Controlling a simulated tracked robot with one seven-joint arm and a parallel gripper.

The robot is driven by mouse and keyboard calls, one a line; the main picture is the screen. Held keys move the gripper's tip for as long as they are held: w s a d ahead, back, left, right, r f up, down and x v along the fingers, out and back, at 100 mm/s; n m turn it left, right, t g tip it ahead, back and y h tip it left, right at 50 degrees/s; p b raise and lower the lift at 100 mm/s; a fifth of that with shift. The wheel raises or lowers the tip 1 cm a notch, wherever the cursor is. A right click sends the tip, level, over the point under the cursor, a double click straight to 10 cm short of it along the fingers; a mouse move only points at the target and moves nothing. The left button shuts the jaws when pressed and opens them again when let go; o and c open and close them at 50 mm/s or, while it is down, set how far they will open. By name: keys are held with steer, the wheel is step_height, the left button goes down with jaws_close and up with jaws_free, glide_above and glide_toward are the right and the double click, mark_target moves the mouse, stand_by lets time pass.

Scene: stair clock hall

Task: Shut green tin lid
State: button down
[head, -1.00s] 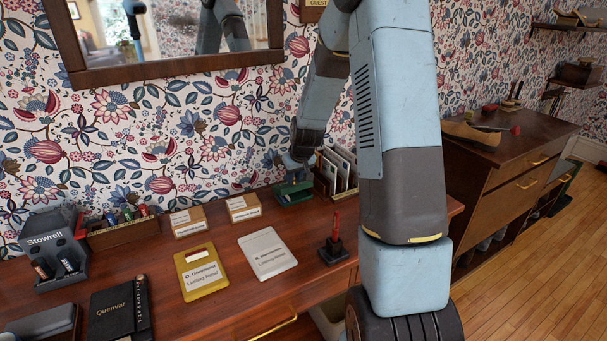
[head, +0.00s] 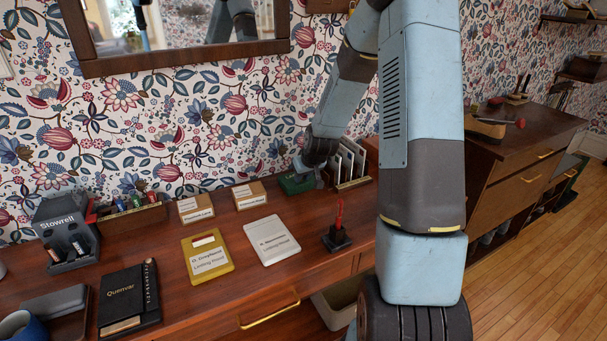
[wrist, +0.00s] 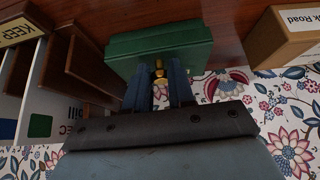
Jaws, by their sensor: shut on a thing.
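The green tin (head: 293,184) sits at the back of the wooden desk, near the wall. It also shows at the top middle of the wrist view (wrist: 158,45); its lid looks down or nearly down, though I cannot tell whether it is fully shut. My gripper (wrist: 160,80) is at the tin's edge, its two dark blue fingers closed around a small brass knob (wrist: 160,70) on the tin. In the head view my gripper (head: 317,179) is at the tin's right end, its fingertips mostly hidden.
A letter rack with cards (head: 350,163) stands close on the tin's right. Two small labelled boxes (head: 251,196) stand to its left. The patterned wall is close behind.

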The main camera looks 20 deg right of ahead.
steer(key=shift+s+d+f+t, duration=0.1)
steer(key=shift+s+f+t, duration=0.4)
steer(key=shift+s+f, duration=0.25)
steer(key=shift+s, duration=0.15)
steer(key=c, duration=1)
jaws_free()
steer(key=shift+d, duration=0.1)
steer(key=shift+r, duration=0.15)
steer(key=shift+s+r, duration=0.35)
steer(key=shift+r, duration=0.3)
steer(key=shift+v, duration=6.3)
